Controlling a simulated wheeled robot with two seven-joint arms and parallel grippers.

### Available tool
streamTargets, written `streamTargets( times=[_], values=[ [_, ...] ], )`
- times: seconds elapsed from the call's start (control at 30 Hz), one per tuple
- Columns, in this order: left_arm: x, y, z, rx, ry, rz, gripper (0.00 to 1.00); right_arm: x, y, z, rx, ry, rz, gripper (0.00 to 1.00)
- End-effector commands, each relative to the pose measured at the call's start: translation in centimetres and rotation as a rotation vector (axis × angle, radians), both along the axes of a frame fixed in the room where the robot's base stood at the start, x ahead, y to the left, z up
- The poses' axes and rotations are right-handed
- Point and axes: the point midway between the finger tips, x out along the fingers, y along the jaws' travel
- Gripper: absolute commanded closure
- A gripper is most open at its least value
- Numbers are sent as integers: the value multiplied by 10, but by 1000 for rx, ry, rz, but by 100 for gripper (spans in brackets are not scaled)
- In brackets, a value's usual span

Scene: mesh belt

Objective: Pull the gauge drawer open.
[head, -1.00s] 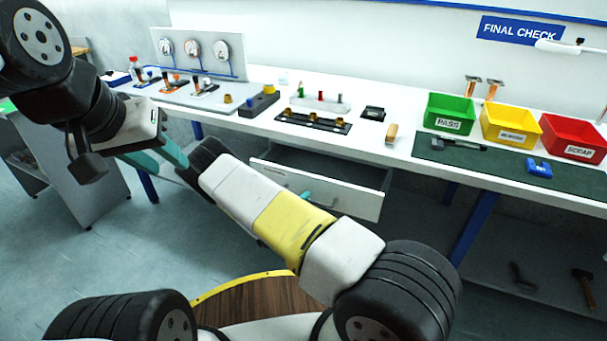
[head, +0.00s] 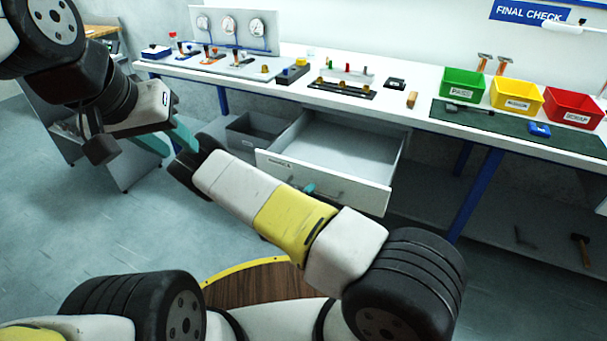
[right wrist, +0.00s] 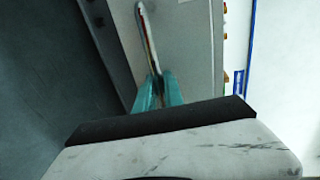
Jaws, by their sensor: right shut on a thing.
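The gauge drawer (head: 372,193) hangs under the workbench, pulled well out, with its pale, empty-looking interior (head: 345,145) visible from above. My right gripper (head: 309,188) is at the drawer front, mostly hidden behind my own forearm; only teal fingertips show. In the right wrist view its teal fingers (right wrist: 158,90) are closed on the metal bar handle (right wrist: 147,38) of the drawer front (right wrist: 185,45). My left gripper (head: 170,140) is raised at the left, away from the drawer, its teal fingers apart and empty.
The white workbench (head: 425,118) carries a gauge panel (head: 232,30), green (head: 463,84), yellow (head: 516,96) and red (head: 572,106) bins. A grey bin (head: 250,135) stands behind the drawer's left side. A blue bench leg (head: 475,195) is to the right. Open floor lies at left.

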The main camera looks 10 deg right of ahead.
Motion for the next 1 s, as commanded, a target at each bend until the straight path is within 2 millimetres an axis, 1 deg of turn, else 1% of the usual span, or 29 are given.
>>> streamTargets(
  times=[0.43,0.47,0.5,0.57,1.0],
  values=[
    [0,0,0,0,0,0,64,0,0,0,1,1,0,100],
    [0,0,0,0,0,0,64,0,0,0,1,1,0,86],
    [0,0,0,0,0,0,64,0,0,0,1,1,0,78],
    [0,0,0,0,0,0,64,0,0,0,1,1,0,66],
    [0,0,0,0,0,0,64,-1,1,1,1,0,-1,66]
  ],
)
